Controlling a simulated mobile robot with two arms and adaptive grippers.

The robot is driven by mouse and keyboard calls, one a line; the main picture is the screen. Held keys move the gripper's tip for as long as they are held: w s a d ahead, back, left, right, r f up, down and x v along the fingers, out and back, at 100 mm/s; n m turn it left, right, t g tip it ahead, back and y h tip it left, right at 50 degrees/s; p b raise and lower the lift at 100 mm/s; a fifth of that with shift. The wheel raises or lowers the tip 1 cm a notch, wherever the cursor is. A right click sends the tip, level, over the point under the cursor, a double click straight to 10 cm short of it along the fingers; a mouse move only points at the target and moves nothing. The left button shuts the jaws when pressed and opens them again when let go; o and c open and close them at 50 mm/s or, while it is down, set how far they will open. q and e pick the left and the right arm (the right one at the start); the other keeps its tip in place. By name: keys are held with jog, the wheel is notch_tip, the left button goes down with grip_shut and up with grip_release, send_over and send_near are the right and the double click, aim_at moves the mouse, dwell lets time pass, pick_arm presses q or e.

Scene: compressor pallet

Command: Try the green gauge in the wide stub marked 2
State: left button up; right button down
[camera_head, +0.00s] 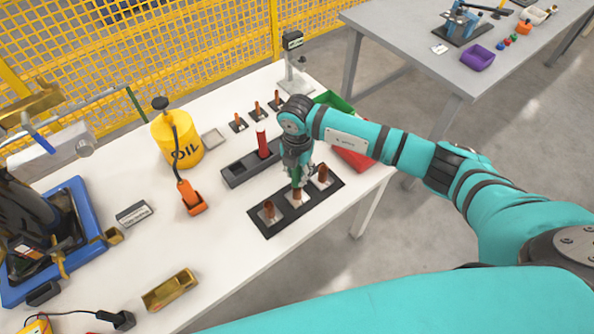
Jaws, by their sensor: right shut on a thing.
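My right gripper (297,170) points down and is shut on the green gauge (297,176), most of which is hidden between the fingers. The gauge is above the middle of three copper stubs on a black plate. The middle stub (296,195) is partly covered by the gauge and gripper; I cannot tell whether they touch. The left stub (269,210) and the right stub (323,174) stand beside it. The stub numbers are too small to read. My left gripper is not in view.
A dark rack (236,174) holding a red gauge (262,144) stands just behind. Three smaller stubs (256,110) are farther back. A red bin (352,158) and a green bin (333,101) lie near my right arm. A yellow oil can (178,142) stands left.

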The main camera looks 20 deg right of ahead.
jog(key=shift+f+b, duration=0.55)
jog(key=shift+f, duration=0.25)
jog(key=shift+s+f, duration=0.1)
dwell(1.2)
jog(key=shift+r+p, duration=0.5)
jog(key=shift+r, duration=0.2)
jog(key=shift+r+p, duration=1.75)
jog(key=shift+r, duration=0.7)
notch_tip(320, 180, up, 4)
jog(key=p, duration=0.3)
